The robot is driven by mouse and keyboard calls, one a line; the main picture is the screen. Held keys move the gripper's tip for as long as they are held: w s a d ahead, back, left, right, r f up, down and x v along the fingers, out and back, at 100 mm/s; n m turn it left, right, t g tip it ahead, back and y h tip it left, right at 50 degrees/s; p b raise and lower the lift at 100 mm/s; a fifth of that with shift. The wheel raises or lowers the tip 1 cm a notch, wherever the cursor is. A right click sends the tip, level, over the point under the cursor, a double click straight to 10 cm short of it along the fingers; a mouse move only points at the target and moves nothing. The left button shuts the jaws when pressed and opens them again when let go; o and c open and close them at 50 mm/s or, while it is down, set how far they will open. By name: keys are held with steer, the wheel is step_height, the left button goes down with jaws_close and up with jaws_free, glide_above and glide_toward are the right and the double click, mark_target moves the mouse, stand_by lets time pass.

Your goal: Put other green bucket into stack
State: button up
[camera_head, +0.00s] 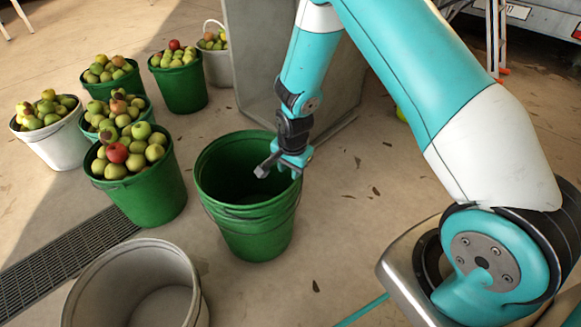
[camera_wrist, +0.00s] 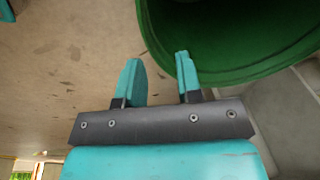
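An empty green bucket stack (camera_head: 255,237) stands upright on the floor in the middle of the head view. Several close rim lines show near its top, so it looks like nested buckets; how many I cannot tell. My gripper (camera_head: 280,168) is at its right rim. In the wrist view my gripper (camera_wrist: 158,62) is open with nothing held between its fingers. The right finger overlaps the rim of the green bucket (camera_wrist: 245,45), and the left finger is outside over the floor. I cannot tell whether they touch. No separate empty green bucket shows.
Fruit-filled green buckets (camera_head: 148,192) and a white fruit bucket (camera_head: 58,148) stand at left. An empty white bucket (camera_head: 135,285) is at front left. A grey bin (camera_head: 255,65) stands behind the stack. A floor grate (camera_head: 60,262) lies left.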

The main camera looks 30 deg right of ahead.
steer(key=shift+s, duration=0.1)
step_height(320, 180, up, 17)
steer(key=s+p, duration=0.2)
steer(key=p, duration=0.3)
steer(key=shift+s+a+p, duration=0.2)
steer(key=shift+s+p, duration=0.05)
steer(key=shift+p, duration=0.1)
steer(key=shift+r, duration=0.1)
stand_by(0.3)
steer(key=s+a+r+n+g+y, duration=0.1)
steer(key=s+a+r+n, duration=0.3)
steer(key=s+r+n, duration=0.3)
steer(key=s+a+r+n+y, duration=0.2)
steer(key=s+a+r+n, duration=0.2)
steer(key=s+r+n, duration=0.3)
steer(key=s+a+r+n+g+y, duration=0.1)
steer(key=s+a+r+n, duration=0.35)
steer(key=s, duration=0.45)
step_height(320, 180, up, 28)
steer(key=p, duration=2.8)
steer(key=shift+d+n, duration=0.35)
steer(key=shift+r, duration=0.1)
